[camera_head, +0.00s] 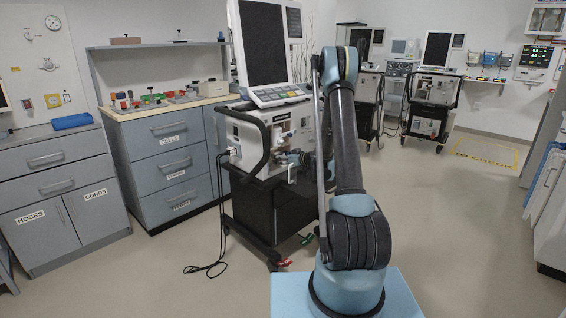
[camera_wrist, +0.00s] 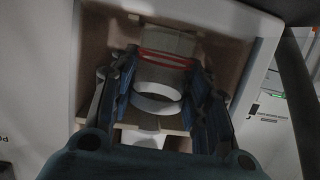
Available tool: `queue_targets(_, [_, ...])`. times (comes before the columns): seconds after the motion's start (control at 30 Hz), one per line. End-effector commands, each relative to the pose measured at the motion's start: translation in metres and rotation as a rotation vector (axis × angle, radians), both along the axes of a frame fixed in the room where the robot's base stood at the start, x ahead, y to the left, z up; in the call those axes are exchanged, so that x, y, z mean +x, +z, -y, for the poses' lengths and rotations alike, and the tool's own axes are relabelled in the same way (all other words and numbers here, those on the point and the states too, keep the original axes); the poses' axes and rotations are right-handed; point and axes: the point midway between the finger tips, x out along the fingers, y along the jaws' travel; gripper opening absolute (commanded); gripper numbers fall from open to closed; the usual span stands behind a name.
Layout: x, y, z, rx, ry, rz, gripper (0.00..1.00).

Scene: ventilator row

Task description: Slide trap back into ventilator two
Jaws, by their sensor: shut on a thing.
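The near ventilator (camera_head: 243,131) stands left of my arm in the head view, with a black screen on top; I cannot read a number on it. My gripper (camera_head: 296,158) is at its front panel, partly hidden by my arm. In the wrist view my gripper (camera_wrist: 160,78) has its two blue fingers on either side of the trap (camera_wrist: 157,103), shut on it. The trap is a pale round cup with a red band toward its far end. It is at a square tan-walled bay (camera_wrist: 96,62) in the white panel. How deep it sits is unclear.
Two more ventilators (camera_head: 436,88) stand at the back. A drawer cabinet (camera_head: 165,165) with small items on top is close on the left. A black power cord (camera_head: 208,267) lies on the floor by the near ventilator. Floor to the right is clear.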

Motion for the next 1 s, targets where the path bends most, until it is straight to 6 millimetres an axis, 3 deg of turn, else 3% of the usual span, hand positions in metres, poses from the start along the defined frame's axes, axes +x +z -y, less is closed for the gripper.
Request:
queue_targets(0.6, [0.029,-0.001,-0.026,0.0,0.001,0.0,0.19])
queue_targets(1.0, [0.031,-0.008,-0.029,0.0,0.001,0.0,0.19])
